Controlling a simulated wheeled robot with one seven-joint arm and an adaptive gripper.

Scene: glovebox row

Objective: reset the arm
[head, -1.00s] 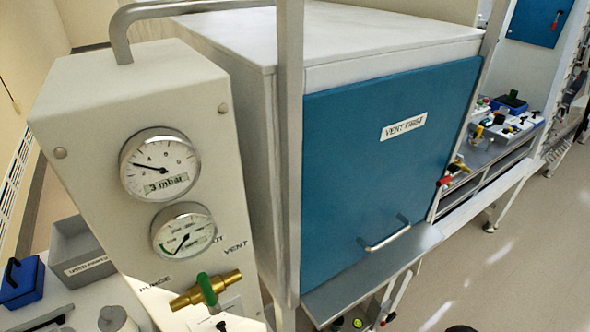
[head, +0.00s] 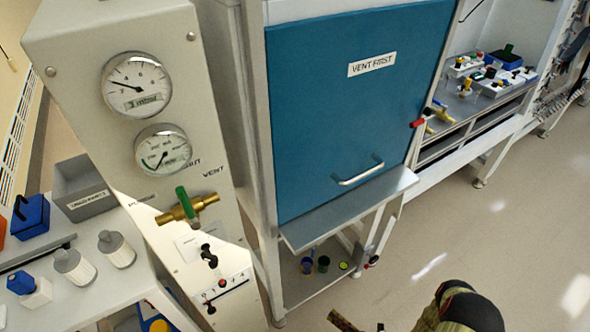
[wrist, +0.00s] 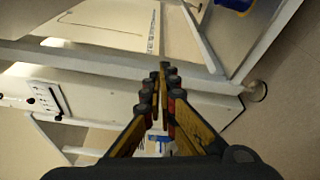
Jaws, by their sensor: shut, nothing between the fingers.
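My gripper (wrist: 162,80) shows in the wrist view with its dark-tipped, yellowish fingers together and nothing between them. It points toward white frame rails and a pale panel and touches nothing that I can make out. In the head view part of my arm (head: 460,308) shows at the bottom right, over the floor.
A gauge panel (head: 100,50) with a brass valve (head: 187,207) stands at the left. The blue door (head: 350,120) labelled VENT FIRST is closed, with a shelf (head: 345,212) below it. A side bench (head: 60,240) holds bins and jars. The floor (head: 490,230) at right is clear.

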